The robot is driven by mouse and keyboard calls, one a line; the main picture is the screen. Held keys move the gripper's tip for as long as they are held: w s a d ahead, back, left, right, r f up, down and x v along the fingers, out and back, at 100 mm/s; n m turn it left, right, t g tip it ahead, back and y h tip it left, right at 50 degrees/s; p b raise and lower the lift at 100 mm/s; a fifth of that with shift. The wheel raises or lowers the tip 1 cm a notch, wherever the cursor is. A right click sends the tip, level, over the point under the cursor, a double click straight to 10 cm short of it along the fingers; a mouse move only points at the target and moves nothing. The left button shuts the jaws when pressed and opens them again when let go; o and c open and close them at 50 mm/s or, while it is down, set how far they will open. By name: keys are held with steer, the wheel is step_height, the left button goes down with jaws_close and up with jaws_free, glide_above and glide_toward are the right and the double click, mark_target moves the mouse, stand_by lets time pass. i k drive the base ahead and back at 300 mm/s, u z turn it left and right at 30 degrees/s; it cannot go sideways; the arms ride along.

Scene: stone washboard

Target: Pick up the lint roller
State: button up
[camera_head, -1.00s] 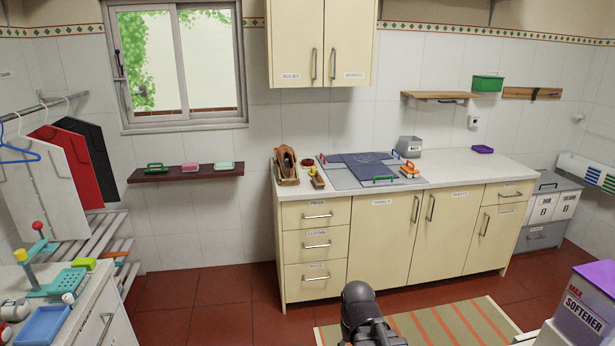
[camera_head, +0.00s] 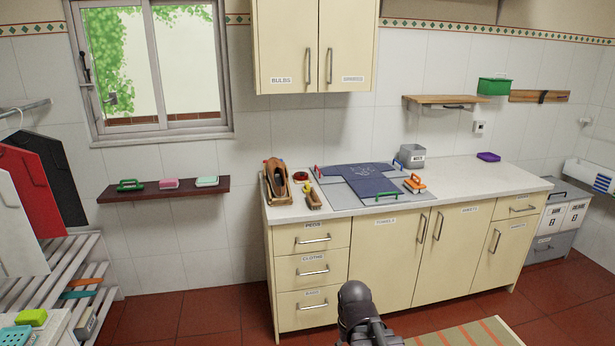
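I cannot pick out a lint roller for certain in this view. A small tan wooden-looking tool (camera_head: 313,199) lies at the left front of the counter, but it is too small to identify. A brown wooden item (camera_head: 278,182) in a holder stands to its left.
The counter (camera_head: 465,176) is mostly bare at the right. A blue cloth on a grey board (camera_head: 345,196), an orange-handled tool (camera_head: 414,183) and a grey bin (camera_head: 411,156) occupy its middle. A dark wall shelf (camera_head: 150,193) holds several brushes. Red floor lies in front.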

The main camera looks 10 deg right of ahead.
mark_target(415, 186)
steer(key=z, duration=0.05)
steer(key=i, duration=1.85)
steer(key=u, duration=0.55)
steer(key=k, duration=0.1)
steer(key=z, duration=2.9)
